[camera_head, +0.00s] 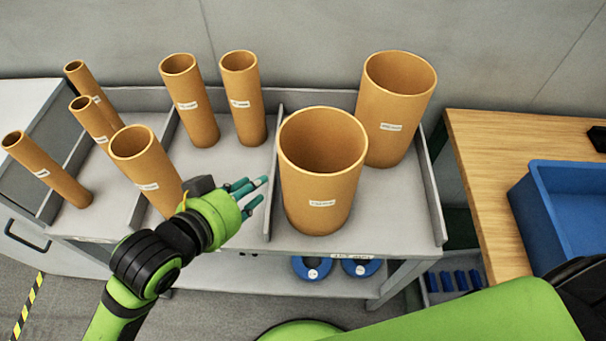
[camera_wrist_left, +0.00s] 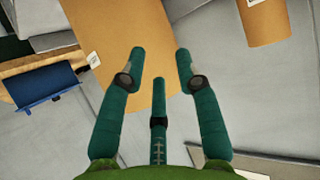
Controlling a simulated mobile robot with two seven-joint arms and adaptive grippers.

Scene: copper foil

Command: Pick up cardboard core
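Several brown cardboard cores stand upright on a grey divided shelf top. The front large core (camera_head: 322,190) is just right of my left gripper (camera_head: 252,194); a gap seems to lie between them. Another large core (camera_head: 395,110) stands behind it. Two medium cores (camera_head: 192,105) (camera_head: 242,100) stand at the back middle, and a third (camera_head: 148,170) is partly hidden by my left arm. My left gripper's teal fingers are spread and empty. In the left wrist view the gripper (camera_wrist_left: 160,60) is in front of a large core (camera_wrist_left: 115,28). My right gripper is out of view.
Thin cores (camera_head: 48,170) stand in the left compartment. Low dividers (camera_head: 272,180) separate the compartments. Blue rings (camera_head: 312,267) lie on the lower shelf. A wooden table (camera_head: 490,190) with a blue bin (camera_head: 560,210) is at the right.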

